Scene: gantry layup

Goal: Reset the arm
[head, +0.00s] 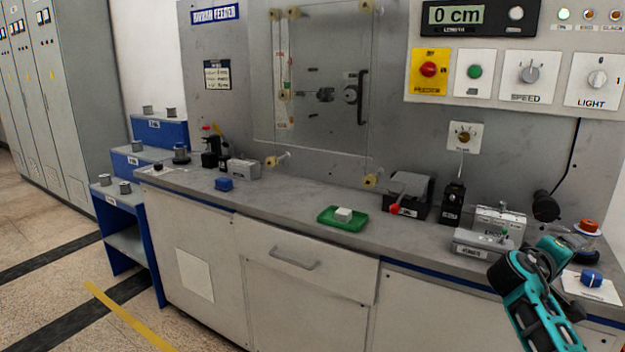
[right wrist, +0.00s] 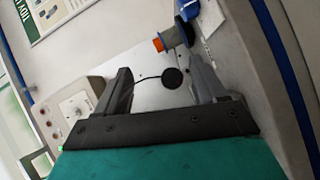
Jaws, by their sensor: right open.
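My right arm (head: 540,300), teal and black, comes in at the lower right of the head view, in front of the right end of the bench. In the right wrist view my right gripper (right wrist: 160,85) is open, with its two dark fingers spread apart. Nothing is held between them. A black round piece with a cord (right wrist: 172,78) shows in the gap beyond the fingers; it also shows on the wall in the head view (head: 545,206). My left arm and gripper are not in view.
The grey bench (head: 300,215) carries a green tray (head: 328,222) with a white block, a blue block (head: 224,184) and several small devices. An orange-topped spool (head: 588,228) and a blue knob (head: 591,278) are close to my right arm. A control panel (head: 515,75) is above.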

